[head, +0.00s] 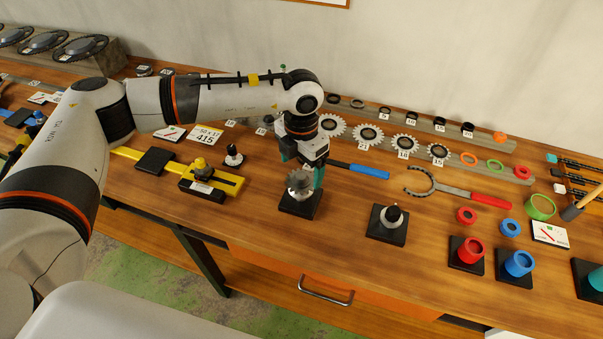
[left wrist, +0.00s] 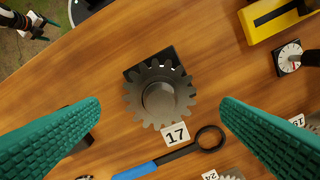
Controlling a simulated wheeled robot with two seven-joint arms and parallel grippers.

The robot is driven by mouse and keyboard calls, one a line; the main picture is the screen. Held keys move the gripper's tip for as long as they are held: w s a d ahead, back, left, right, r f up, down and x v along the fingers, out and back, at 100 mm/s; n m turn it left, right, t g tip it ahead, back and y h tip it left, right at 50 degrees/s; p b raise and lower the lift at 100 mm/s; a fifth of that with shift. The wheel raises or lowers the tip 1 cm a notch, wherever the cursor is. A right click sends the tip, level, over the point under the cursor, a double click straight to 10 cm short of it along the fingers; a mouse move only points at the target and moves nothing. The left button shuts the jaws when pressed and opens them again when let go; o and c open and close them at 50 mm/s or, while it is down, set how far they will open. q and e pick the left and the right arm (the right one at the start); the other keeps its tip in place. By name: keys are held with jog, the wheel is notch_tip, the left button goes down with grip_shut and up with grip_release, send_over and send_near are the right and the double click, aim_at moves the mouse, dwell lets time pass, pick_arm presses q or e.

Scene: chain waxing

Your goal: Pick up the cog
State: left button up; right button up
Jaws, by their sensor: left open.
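A grey toothed cog (head: 299,184) sits on a square black stand (head: 301,207) near the middle of the bench. In the left wrist view the cog (left wrist: 160,93) shows from above, with a round grey centre and the black base (left wrist: 133,73) partly under it. My left gripper (head: 303,170) is over the cog, pointing down, with its teal fingers open. In the left wrist view the fingers are apart on either side of the cog, with clear gaps, and hold nothing.
A "17" card (left wrist: 175,136) and a blue-handled tool (head: 358,170) lie close to the cog. Several other cogs (head: 368,134) stand behind. A yellow fixture (head: 213,181) is to the left, another black stand (head: 387,226) to the right. Bare wood lies between.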

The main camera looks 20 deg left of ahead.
aim_at(301, 175)
pick_arm(q)
notch_tip(301, 175, down, 3)
jog(key=shift+r+p, duration=0.2)
jog(key=shift+p, duration=0.15)
jog(key=shift+f, duration=0.1)
jog(key=shift+f+b, duration=0.2)
jog(key=shift+b, duration=0.35)
jog(key=shift+c, duration=0.2)
jog(key=c, duration=1)
